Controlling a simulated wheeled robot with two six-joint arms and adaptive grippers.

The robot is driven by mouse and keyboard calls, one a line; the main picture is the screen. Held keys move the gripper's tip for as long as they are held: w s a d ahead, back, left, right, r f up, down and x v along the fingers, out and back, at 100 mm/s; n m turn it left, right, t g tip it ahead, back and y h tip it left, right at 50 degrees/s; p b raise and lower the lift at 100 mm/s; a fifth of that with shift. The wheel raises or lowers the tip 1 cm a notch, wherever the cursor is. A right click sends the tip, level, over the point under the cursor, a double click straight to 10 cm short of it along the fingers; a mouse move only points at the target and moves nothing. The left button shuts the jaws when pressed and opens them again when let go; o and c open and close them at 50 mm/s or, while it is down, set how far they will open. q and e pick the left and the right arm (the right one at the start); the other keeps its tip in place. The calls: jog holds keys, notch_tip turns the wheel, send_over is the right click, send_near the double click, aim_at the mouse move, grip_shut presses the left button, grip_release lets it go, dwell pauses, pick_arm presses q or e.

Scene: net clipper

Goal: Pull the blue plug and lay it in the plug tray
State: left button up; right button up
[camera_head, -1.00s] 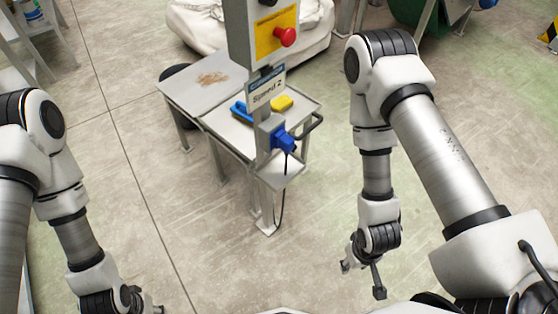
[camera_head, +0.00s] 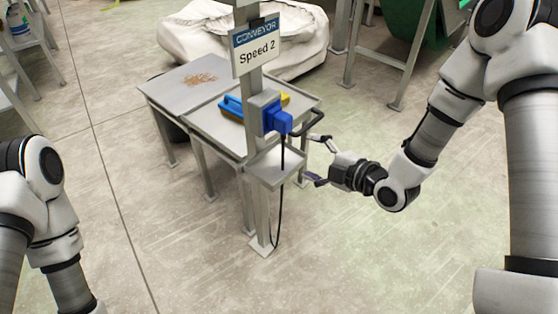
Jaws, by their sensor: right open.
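The blue plug (camera_head: 278,118) sits in a grey socket box (camera_head: 262,108) on the upright post. Its black cable (camera_head: 281,200) hangs down past the small grey tray (camera_head: 276,172) fixed to the post below it. This looks like the plug tray; its visible top is bare. My right gripper (camera_head: 318,160) is open and empty, to the right of the plug and a little lower. Its fingers point left toward the post, apart from the plug. My left arm (camera_head: 55,215) is at the left edge, with its gripper out of the picture.
A grey table (camera_head: 215,125) stands behind the post with a blue tool (camera_head: 230,106) and a yellow item (camera_head: 285,98). A "Conveyor Speed 2" sign (camera_head: 256,47) is above. Floor right of the post is clear.

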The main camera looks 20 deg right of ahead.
aim_at(289, 126)
pick_arm(q)
notch_tip(289, 126, down, 5)
jog(key=shift+r+b, duration=0.1)
jog(key=shift+b, duration=0.85)
pick_arm(e)
jog(key=r+n+t+y, duration=0.1)
jog(key=r+n, duration=0.1)
jog(key=w+r+n+t+y, duration=0.1)
jog(key=r+n, duration=0.1)
jog(key=n, duration=0.1)
jog(key=shift+w+r+y, duration=0.2)
jog(key=shift+r+y, duration=0.05)
jog(key=shift+y, duration=0.15)
jog(key=shift+w, duration=0.1)
pick_arm(q)
jog(key=shift+f+b, duration=0.75)
pick_arm(e)
jog(key=x, duration=0.9)
pick_arm(q)
jog(key=shift+f, duration=0.25)
